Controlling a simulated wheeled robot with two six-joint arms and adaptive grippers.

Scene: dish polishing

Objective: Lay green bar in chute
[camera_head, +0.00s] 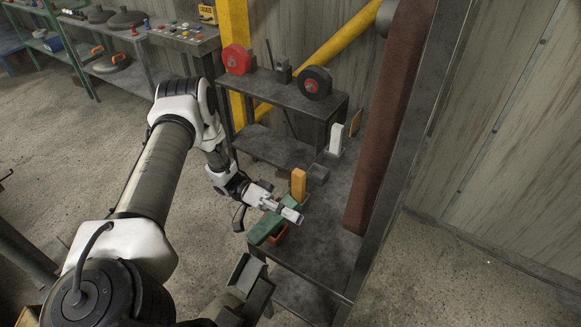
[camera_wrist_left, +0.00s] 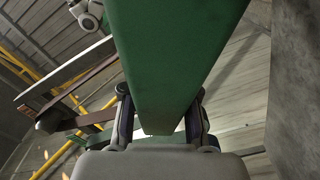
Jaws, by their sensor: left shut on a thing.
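The green bar (camera_head: 262,229) shows below my left gripper (camera_head: 286,210) in the head view, low over the near end of the dark metal table. My left gripper is shut on the bar. In the left wrist view the bar (camera_wrist_left: 175,50) runs up the middle between the two fingers (camera_wrist_left: 160,118). Whether the bar touches the table is hidden.
An orange block (camera_head: 299,184) stands just behind the gripper, and a white block (camera_head: 336,138) farther back. A small orange-red tray (camera_head: 278,236) lies beside the bar. A red wheel (camera_head: 237,59) and a black wheel (camera_head: 315,83) sit on the raised shelf. A brown padded post (camera_head: 385,130) borders the right.

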